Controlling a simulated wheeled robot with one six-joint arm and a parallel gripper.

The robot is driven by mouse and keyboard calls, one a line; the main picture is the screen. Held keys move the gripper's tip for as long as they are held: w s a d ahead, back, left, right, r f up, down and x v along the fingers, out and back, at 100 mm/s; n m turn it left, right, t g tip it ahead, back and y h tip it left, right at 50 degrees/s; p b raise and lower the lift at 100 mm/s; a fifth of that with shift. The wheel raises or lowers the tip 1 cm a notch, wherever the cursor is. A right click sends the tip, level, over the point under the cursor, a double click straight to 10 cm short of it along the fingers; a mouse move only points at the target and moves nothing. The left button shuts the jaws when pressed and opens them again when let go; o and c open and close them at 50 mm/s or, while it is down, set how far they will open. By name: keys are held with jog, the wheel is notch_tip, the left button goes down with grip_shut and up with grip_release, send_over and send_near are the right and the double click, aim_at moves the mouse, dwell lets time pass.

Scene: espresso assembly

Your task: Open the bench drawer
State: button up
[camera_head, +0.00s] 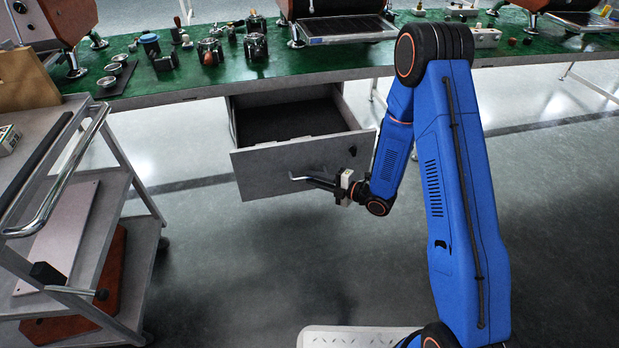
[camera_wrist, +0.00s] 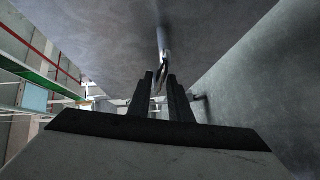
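The bench drawer (camera_head: 262,172) is pulled well out from its grey cabinet under the green-topped bench, and its dark interior shows empty. Its front panel faces me. My gripper (camera_head: 322,182) is at the bar handle (camera_head: 298,178) on the front panel. In the wrist view the two dark fingers (camera_wrist: 160,77) stand on either side of the metal handle (camera_wrist: 163,42), which runs down between the fingertips. The fingers appear closed on it, though the exact contact is hard to see.
The green bench (camera_head: 270,68) carries several portafilters, small cups and espresso machines. A grey trolley (camera_head: 82,190) with shelves stands at the left. The floor between the trolley and the drawer is clear.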

jog(key=v, duration=1.5)
jog(key=shift+s, duration=0.1)
